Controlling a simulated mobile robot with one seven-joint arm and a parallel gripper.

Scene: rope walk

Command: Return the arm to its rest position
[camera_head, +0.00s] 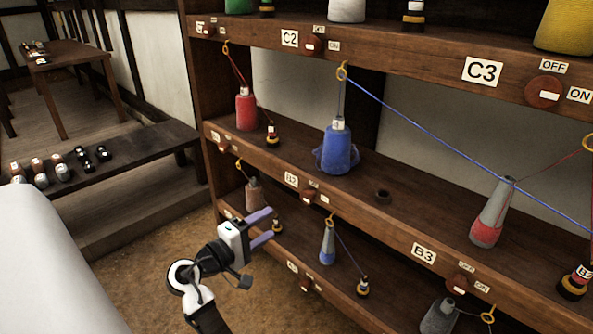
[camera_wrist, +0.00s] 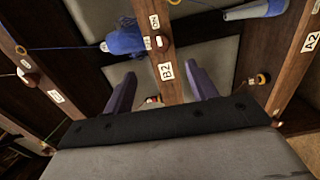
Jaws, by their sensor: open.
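My gripper (camera_head: 262,228) is raised in front of the wooden shelf rack (camera_head: 400,215), near the lower left shelves. Its two purple fingers stand apart with nothing between them. In the wrist view my gripper (camera_wrist: 160,85) points at the shelf board marked B2 (camera_wrist: 165,70), its fingers on either side of that label. I cannot tell how far the fingertips are from the board. My arm is bent up from the bottom of the head view.
Shelves hold a red spool (camera_head: 246,110), a blue spool (camera_head: 338,150), a red-grey cone (camera_head: 492,215) and a blue cone (camera_head: 327,243). A blue thread (camera_head: 430,122) runs across the front from a ring. A dark bench (camera_head: 110,152) with bobbins stands left. Brown floor (camera_head: 150,270) is open.

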